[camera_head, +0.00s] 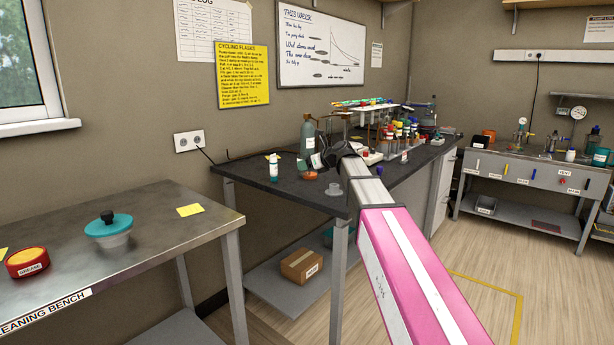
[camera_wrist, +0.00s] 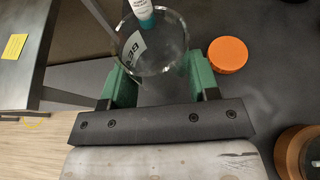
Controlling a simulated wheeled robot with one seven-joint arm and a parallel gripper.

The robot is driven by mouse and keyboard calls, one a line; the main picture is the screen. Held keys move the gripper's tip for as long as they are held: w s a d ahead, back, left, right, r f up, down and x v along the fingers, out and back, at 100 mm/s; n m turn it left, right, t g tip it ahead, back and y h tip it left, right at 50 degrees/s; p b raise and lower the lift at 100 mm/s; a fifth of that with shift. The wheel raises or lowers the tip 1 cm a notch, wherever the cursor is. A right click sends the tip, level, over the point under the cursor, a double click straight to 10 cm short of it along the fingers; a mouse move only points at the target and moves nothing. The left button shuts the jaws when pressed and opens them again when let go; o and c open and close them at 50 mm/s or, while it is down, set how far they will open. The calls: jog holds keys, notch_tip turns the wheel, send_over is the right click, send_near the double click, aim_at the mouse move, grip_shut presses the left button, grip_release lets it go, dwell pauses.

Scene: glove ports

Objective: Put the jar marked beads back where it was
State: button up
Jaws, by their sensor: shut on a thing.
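The clear glass jar (camera_wrist: 155,45) shows in the wrist view with a white label partly readable as "BEA". My gripper (camera_wrist: 157,82) has its two green fingers on either side of the jar and is shut on it. Dark bench top and the bench edge show around and through the glass. I cannot tell whether the jar touches the bench.
An orange lid (camera_wrist: 228,55) lies right of the jar. A white and teal bottle (camera_head: 273,167) stands just beyond it. A green bottle (camera_head: 308,137) and crowded racks stand behind. The cleaning bench (camera_head: 170,215) is at left.

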aim_at(307, 174)
jog(key=shift+w+a+f, duration=0.1)
jog(key=shift+w+f, duration=0.2)
jog(key=shift+w, duration=0.15)
jog(key=shift+f, duration=1.95)
jog(key=o, duration=1)
jog(key=shift+f, duration=0.1)
jog(key=v, duration=1.2)
jog(key=shift+s, duration=0.1)
